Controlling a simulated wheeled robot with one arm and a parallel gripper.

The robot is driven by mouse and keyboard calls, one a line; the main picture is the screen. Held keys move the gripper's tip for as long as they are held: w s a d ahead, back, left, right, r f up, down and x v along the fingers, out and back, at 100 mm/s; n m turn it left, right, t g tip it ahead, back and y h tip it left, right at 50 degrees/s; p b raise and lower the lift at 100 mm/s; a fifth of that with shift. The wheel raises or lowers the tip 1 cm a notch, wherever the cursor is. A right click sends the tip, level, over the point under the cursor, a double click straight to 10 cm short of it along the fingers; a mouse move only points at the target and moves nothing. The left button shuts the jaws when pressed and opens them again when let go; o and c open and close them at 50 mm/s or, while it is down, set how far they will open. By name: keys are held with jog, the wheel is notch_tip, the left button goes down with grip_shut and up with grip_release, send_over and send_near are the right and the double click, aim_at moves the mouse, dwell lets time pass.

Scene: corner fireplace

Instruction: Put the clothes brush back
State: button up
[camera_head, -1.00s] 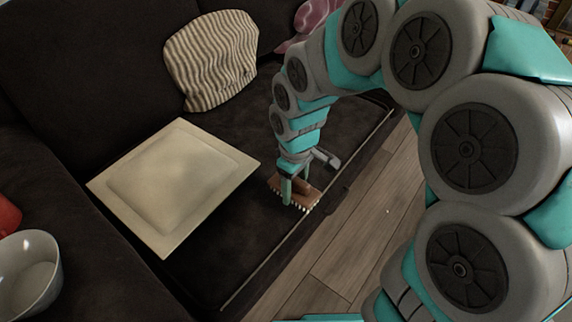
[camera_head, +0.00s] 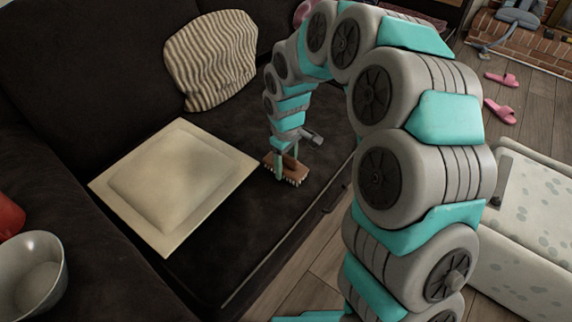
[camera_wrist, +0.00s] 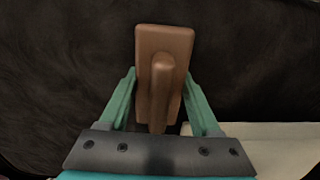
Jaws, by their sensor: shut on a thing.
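The clothes brush (camera_head: 287,168) has a brown wooden back with a raised handle and pale bristles pointing down. My gripper (camera_head: 287,165) is shut on it above the dark sofa seat (camera_head: 250,220), just right of the pale square tray or cushion. I cannot tell whether the bristles touch the seat. In the wrist view the brush (camera_wrist: 164,45) sits between the two green fingers (camera_wrist: 160,100), which close on its raised handle.
A pale square cushion-like piece (camera_head: 170,185) lies on the seat. A striped cushion (camera_head: 212,60) leans on the backrest. A grey bowl (camera_head: 32,275) and a red item (camera_head: 8,215) are at the left. A spotted pale ottoman (camera_head: 530,215) and pink slippers (camera_head: 501,110) are at the right.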

jog(key=shift+f, duration=0.35)
jog(key=shift+f, duration=0.15)
jog(key=o, duration=1.2)
